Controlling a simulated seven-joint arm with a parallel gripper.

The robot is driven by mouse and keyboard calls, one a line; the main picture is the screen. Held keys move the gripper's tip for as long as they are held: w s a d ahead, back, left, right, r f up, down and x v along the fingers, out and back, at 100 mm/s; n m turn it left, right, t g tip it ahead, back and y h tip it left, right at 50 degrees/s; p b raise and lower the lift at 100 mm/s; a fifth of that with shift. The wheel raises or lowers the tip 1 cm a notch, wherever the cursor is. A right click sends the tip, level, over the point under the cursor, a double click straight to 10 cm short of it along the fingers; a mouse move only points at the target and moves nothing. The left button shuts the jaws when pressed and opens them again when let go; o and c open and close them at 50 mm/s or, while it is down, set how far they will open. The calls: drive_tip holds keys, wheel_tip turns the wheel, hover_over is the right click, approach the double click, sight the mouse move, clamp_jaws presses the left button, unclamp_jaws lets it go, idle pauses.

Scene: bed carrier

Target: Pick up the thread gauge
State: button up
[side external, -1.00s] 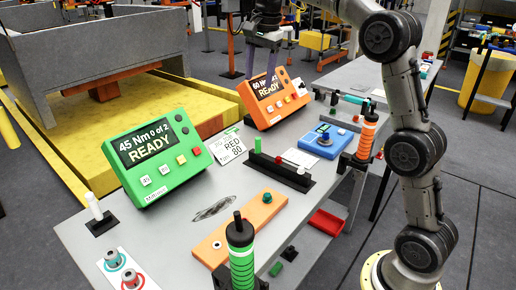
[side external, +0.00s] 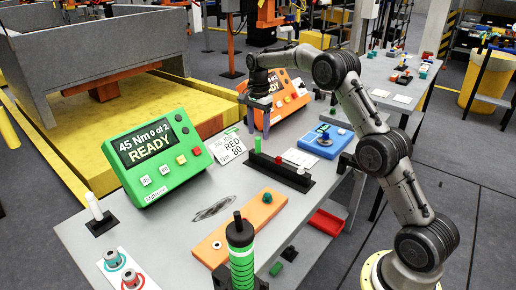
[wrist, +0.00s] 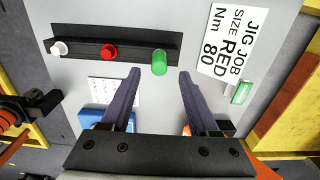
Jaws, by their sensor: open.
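No object is labelled thread gauge, so I cannot tell for certain which it is. A black rack (side external: 284,176) on the grey bench holds a green peg (side external: 258,145), a red peg (side external: 278,160) and a white peg (side external: 301,170). In the wrist view the green peg (wrist: 160,62) appears between and just beyond my fingertips, with the red peg (wrist: 109,51) and white peg (wrist: 59,48) to the left. My gripper (wrist: 160,76) is open and empty. In the side view my gripper (side external: 256,121) hangs above the bench, behind the rack, before the orange box.
A card reading "JIG JOB SIZE RED 80 Nm" (wrist: 228,40) lies right of the rack in the wrist view. The orange READY box (side external: 283,85), green READY box (side external: 160,160) and blue device (side external: 322,141) stand nearby. An orange plate (side external: 262,211) lies in front.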

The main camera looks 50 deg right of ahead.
sight(258, 138)
drive_tip(key=shift+s+a+f, duration=0.1)
drive_tip(key=shift+a+f, duration=0.05)
drive_tip(key=shift+f, duration=1.35)
drive_tip(key=shift+a+f, duration=0.1)
drive_tip(key=shift+f, duration=1.4)
clamp_jaws()
